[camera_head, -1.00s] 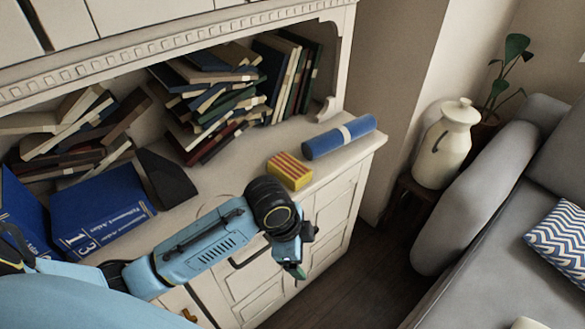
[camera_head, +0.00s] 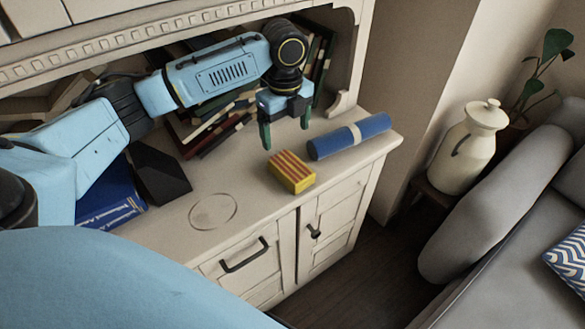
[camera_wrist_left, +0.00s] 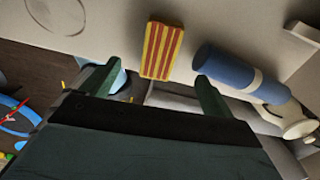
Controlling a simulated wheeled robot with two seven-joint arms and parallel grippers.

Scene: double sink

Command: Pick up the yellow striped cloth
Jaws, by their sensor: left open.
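The yellow striped cloth (camera_head: 291,172) is a folded block with red stripes, lying on the cabinet top near its front edge. It also shows in the left wrist view (camera_wrist_left: 161,50), ahead of and between the two green fingers. My left gripper (camera_head: 286,127) is open and empty, with its fingers pointing down. In the head view it appears above and behind the cloth, apart from it. In the left wrist view the left gripper (camera_wrist_left: 156,78) has its fingers spread wider than the cloth. My right gripper is not in view.
A blue roll with a pale band (camera_head: 349,136) lies close to the right of the cloth. Books (camera_head: 205,128) fill the shelf behind. A black wedge (camera_head: 158,172) and a blue box (camera_head: 108,203) stand to the left.

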